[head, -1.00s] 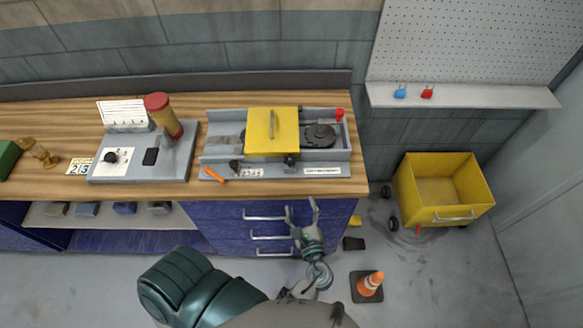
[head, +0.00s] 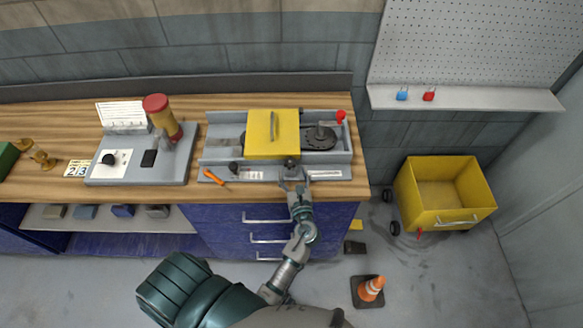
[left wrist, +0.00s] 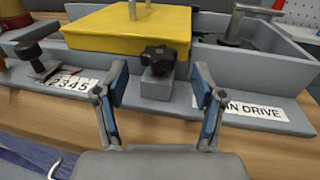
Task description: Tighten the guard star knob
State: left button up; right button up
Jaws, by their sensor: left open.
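The black star knob (left wrist: 158,58) sits on a grey block at the front of the yellow guard (left wrist: 130,28). In the head view the knob (head: 291,161) is small, at the guard's front right corner. My left gripper (head: 294,181) is at the front edge of the grey machine, just short of the knob. In the left wrist view its two blue-padded fingers (left wrist: 160,95) are spread, with the knob beyond and between them, not touched. My right gripper is not in view.
A "MAIN DRIVE" plate (left wrist: 255,108) is on the right. An orange-handled tool (head: 214,177) lies at the front left of the machine. A yellow cart (head: 445,205) and a cone (head: 370,288) stand on the floor.

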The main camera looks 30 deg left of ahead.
aim_at(287, 167)
pick_arm(q)
jog(key=shift+x, duration=1.45)
jog(key=c, duration=1.1)
jog(key=shift+s+r+m+t+h+p, duration=0.15)
jog(key=shift+m+t+h+p, duration=0.2)
jog(key=shift+p, duration=0.3)
jog(key=shift+c, duration=0.2)
jog(key=m+t+h+p, duration=0.1)
jog(key=h+p, duration=0.1)
jog(key=m+t+h+p, duration=0.1)
jog(key=p, duration=0.1)
jog(key=shift+s+a+m+h, duration=0.1)
jog(key=shift+a+m+h, duration=0.2)
jog(key=shift+m+h, duration=0.05)
jog(key=m+t+h, duration=0.1)
jog(key=m+h, duration=0.1)
jog(key=h, duration=0.1)
jog(key=shift+a+p, duration=0.15)
jog(key=shift+p, duration=0.25)
jog(key=shift+s+a+m+t+h, duration=0.15)
jog(key=shift+m+t+h, duration=0.3)
jog(key=shift+m+h, duration=0.95)
jog(key=shift+h, duration=0.4)
